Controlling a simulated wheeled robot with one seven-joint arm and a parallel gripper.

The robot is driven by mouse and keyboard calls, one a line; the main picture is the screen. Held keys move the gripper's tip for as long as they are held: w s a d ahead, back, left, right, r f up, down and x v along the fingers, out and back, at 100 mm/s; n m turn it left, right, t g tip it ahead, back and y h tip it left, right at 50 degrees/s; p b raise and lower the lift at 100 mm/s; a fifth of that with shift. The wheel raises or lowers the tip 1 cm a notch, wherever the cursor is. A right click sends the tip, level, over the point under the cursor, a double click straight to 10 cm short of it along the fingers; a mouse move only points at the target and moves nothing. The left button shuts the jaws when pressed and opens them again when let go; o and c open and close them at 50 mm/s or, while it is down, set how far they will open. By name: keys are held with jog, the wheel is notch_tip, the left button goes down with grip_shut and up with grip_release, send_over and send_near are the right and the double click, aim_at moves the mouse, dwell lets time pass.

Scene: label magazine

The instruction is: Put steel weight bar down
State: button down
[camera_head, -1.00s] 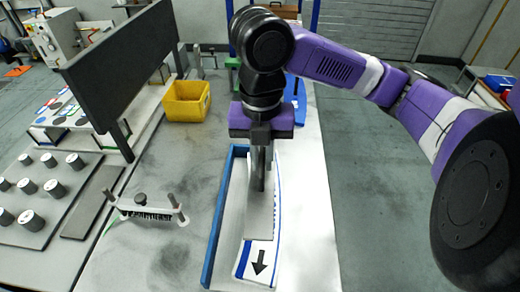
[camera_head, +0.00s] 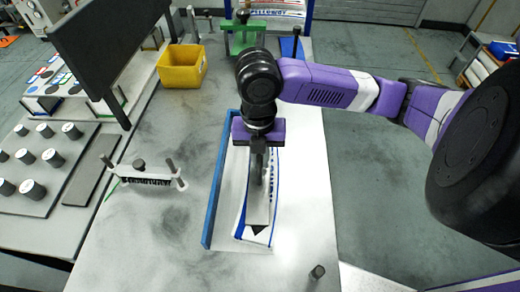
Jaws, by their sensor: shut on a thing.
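The steel weight bar (camera_head: 258,209) is a long grey bar. My gripper (camera_head: 258,172) is shut on it, pointing down from above. The bar is over the white and blue labels (camera_head: 268,215), lengthwise along them, and its near end partly covers their black arrow. The labels are in a magazine with a blue side wall (camera_head: 216,205) on the left. Whether the bar touches the labels or is slightly above them cannot be told. My gripper hides the bar's far part.
A yellow bin (camera_head: 180,67) stands at the back left. A small fixture with posts (camera_head: 145,176) is left of the magazine, and a short grey post (camera_head: 317,272) is at the near right. A dark upright panel (camera_head: 95,45) stands far left. The table right of the magazine is clear.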

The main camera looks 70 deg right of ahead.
aim_at(259, 158)
jog(key=shift+f, duration=0.35)
jog(key=shift+f, duration=0.15)
jog(key=c, duration=1.5)
grip_release()
jog(key=shift+o, duration=0.2)
notch_tip(259, 158, up, 12)
jog(key=shift+w, duration=0.1)
